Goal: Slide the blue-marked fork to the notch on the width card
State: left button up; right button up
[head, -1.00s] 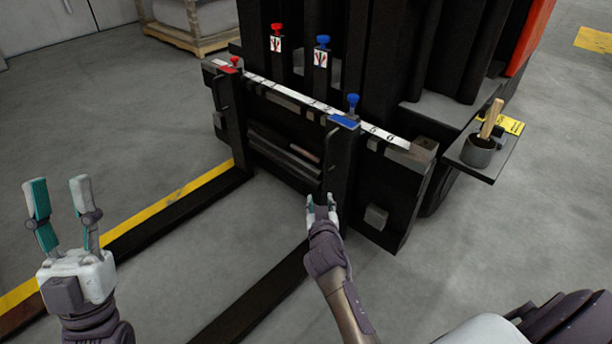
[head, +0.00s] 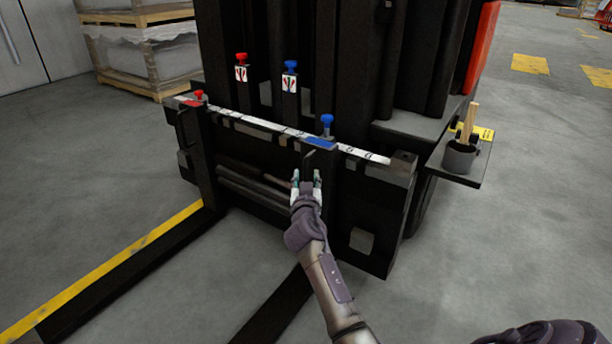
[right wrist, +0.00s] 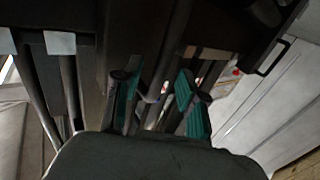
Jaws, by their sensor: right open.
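The blue-marked fork (head: 345,200) hangs on the black carriage, with a blue plate (head: 321,143) and a blue knob (head: 327,121) at its top. A thin dark handle (head: 308,157) stands on its front. My right gripper (head: 306,176) is open just below and around this handle's lower part; contact cannot be told. In the right wrist view, a dark curved bar runs between the teal-padded fingers (right wrist: 160,100). A white numbered strip (head: 262,125) runs along the carriage top. A yellow card (head: 484,132) lies on the side shelf; its writing and any notch are unreadable.
The red-marked fork (head: 199,150) hangs at the carriage's left, under a red knob (head: 199,95). Red and blue knobs with small cards stand on the uprights behind. A pot (head: 460,156) with a wooden-handled brush sits on the shelf (head: 468,176). Floor at right is clear.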

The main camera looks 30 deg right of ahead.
jog(key=shift+x, duration=1.4)
jog(key=shift+a, duration=0.1)
grip_shut()
